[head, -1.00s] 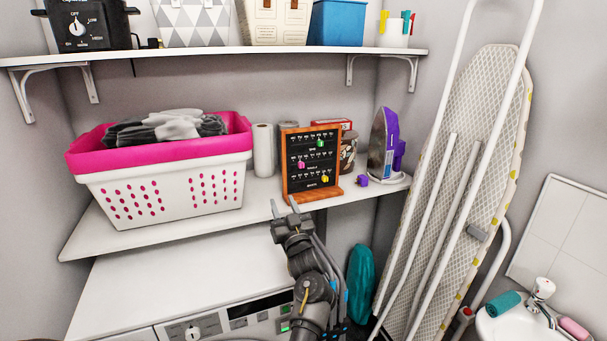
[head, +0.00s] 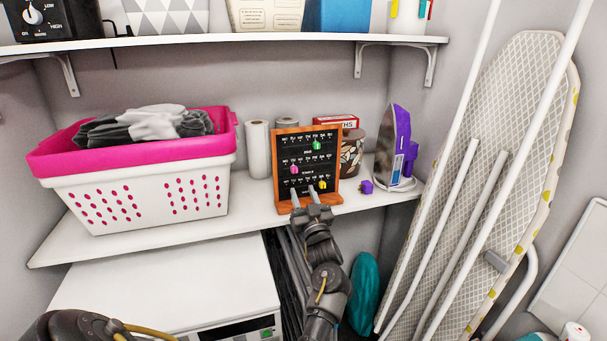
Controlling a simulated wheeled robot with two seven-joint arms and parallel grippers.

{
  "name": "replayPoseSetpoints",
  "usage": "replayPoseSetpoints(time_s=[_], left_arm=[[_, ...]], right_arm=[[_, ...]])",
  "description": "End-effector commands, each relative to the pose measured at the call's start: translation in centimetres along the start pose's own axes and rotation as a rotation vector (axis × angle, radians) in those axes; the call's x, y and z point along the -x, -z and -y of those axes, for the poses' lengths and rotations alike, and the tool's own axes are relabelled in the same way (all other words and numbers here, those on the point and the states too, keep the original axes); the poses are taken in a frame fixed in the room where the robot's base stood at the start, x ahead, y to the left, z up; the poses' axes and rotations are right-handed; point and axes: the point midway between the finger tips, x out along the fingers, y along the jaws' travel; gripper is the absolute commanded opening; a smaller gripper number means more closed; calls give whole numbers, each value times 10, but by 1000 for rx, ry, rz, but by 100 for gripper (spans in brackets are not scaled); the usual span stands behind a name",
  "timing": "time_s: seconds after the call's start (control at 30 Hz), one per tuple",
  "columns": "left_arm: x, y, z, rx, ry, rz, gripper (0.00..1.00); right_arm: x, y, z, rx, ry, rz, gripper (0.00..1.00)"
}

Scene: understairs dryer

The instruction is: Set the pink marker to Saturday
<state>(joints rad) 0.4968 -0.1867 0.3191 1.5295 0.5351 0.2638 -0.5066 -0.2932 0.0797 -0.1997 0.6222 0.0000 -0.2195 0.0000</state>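A black peg board in a wooden frame (head: 334,160) stands on the lower shelf. It has three rows of small white day labels, too small to read surely. The pink marker (head: 294,170) sits in the middle row, toward the left end. A green marker (head: 317,145) is in the top row and a yellow marker (head: 323,185) in the bottom row.
A pink and white laundry basket (head: 140,187) stands left of the board, beside paper rolls (head: 258,150). A purple cube (head: 366,187) and an iron (head: 393,150) are at the right. An ironing board (head: 500,130) leans further right. The upper shelf (head: 230,42) hangs above.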

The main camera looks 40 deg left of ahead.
Motion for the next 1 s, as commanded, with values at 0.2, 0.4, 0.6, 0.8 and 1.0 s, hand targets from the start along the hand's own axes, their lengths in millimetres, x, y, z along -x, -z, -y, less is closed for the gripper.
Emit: replayPoseSetpoints(time_s=[0.2, 0.4, 0.6, 0.8, 1.0], left_arm=[[-13, 2, -1, 0, 0, -1, 40], [-44, 3, -2, 0, -2, -1, 40], [-68, 2, -2, 0, -2, 0, 40], [-74, 0, -3, 1, -3, 1, 40], [-74, 0, -3, 2, -3, 1, 39]], right_arm=[[6, -11, 2, 0, 3, 16, 36], [15, -12, 2, 0, 3, 19, 36], [19, -6, 1, 0, 2, 11, 36], [20, -5, 1, 0, 2, 9, 36], [20, -5, 1, 0, 2, 9, 36]])
